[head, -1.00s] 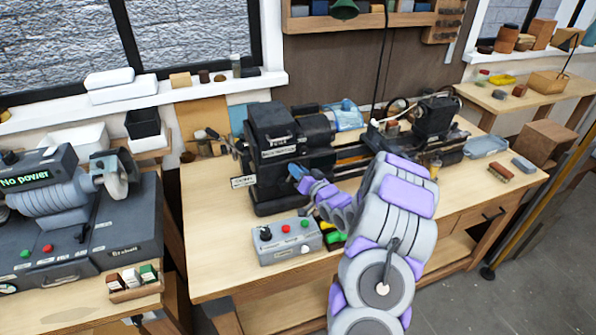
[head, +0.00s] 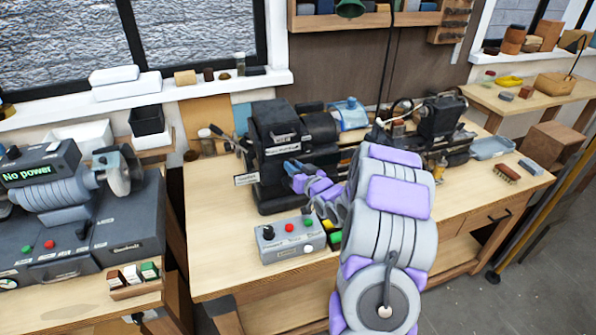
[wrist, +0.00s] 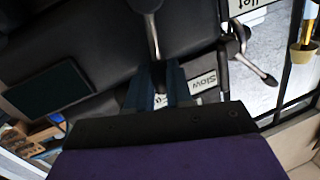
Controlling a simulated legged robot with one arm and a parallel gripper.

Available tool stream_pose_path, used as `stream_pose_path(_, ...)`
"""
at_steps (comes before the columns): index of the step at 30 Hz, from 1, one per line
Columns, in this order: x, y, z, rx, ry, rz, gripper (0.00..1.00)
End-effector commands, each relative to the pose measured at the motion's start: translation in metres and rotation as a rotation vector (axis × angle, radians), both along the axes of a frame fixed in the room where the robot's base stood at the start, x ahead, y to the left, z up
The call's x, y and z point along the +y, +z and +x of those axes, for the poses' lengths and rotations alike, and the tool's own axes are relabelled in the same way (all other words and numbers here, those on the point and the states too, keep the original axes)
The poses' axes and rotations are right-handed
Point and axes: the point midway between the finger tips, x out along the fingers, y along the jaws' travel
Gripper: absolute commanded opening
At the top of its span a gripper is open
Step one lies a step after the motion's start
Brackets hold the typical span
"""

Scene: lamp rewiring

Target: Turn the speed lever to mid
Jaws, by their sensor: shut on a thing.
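The lathe (head: 275,135) is a dark machine on the wooden bench. The lever's rounded end is near the top edge. A white label reading "Slow" (wrist: 203,83) is just right of the fingers, with another label partly hidden by them. In the head view my gripper (head: 292,168) is at the front of the lathe's headstock, and the lever is too small to make out there.
Another knobbed lever (wrist: 240,45) is close to the right of my fingers in the wrist view. A grey control box (head: 290,240) with coloured buttons sits below my gripper at the bench front.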

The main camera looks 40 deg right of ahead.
Motion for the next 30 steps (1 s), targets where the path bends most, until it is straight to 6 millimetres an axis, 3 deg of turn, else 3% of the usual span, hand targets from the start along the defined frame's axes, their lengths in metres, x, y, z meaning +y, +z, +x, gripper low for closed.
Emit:
stream_pose_path(10, 0.012, 0.000, 0.004, 0.041, 0.001, -0.145, 0.00)
stream_pose_path(26, 0.013, 0.001, 0.004, 0.049, 0.000, -0.168, 0.00)
stream_pose_path(27, 0.013, 0.001, 0.004, 0.049, 0.000, -0.168, 0.24)
stream_pose_path(30, 0.013, 0.001, 0.004, 0.049, 0.000, -0.168, 0.34)
